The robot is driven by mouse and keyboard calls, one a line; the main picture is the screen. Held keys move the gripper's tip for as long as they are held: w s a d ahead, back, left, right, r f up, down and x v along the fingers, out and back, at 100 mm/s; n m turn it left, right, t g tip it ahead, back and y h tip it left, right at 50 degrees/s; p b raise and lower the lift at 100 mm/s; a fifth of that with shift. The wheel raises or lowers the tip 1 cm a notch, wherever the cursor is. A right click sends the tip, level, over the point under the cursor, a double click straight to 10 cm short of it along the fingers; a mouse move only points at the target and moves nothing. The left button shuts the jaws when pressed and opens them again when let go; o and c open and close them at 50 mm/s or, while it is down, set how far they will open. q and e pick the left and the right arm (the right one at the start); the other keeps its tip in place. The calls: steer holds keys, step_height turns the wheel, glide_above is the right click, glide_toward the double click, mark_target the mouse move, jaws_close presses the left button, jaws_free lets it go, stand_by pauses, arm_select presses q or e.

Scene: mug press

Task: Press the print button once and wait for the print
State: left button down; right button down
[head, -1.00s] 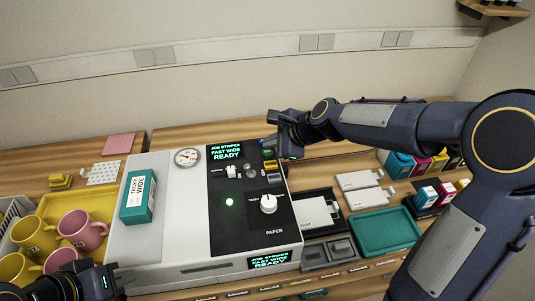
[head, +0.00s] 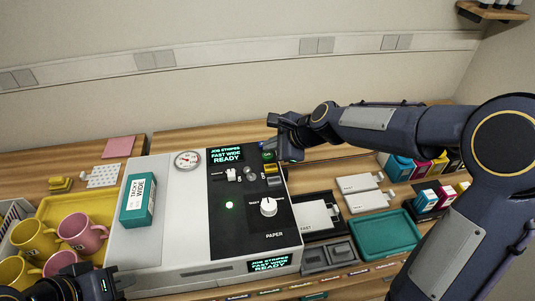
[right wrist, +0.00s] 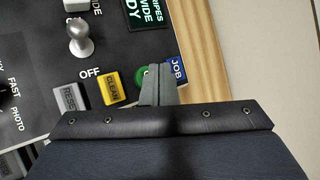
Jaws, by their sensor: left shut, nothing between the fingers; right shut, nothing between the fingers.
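The printer (head: 160,235) is a white box with a black control panel (head: 222,190). Its screen (head: 227,154) reads "JOB STRIPES FAST WIDE READY". A round green button (head: 267,155) sits at the panel's far right; in the right wrist view the green button (right wrist: 142,77) is partly hidden behind my fingers, and its label is hidden. My right gripper (head: 282,151) is shut and empty, right at the green button; in the right wrist view its fingertips (right wrist: 156,72) overlap the button's edge. I cannot tell whether they touch. My left gripper (head: 110,283) is shut and empty at the lower left.
A yellow CLEAN button (right wrist: 111,88), a grey RESET button (right wrist: 69,97) and a blue JOB button (right wrist: 177,70) are close by. A teal box (head: 139,200) stands on the printer. Mugs (head: 82,232) are at left, a teal tray (head: 385,234) at right.

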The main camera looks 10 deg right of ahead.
mark_target(271, 156)
stand_by(0.8)
steer(key=shift+f+b, duration=0.3)
steer(key=shift+f, duration=0.1)
steer(key=shift+f+b, duration=0.35)
steer(key=shift+f, duration=0.15)
stand_by(0.5)
steer(key=shift+r, duration=0.1)
steer(key=shift+r+p, duration=0.8)
steer(key=shift+p, duration=0.15)
step_height(271, 156, up, 5)
steer(key=p, duration=0.5)
steer(key=shift+r, duration=0.1)
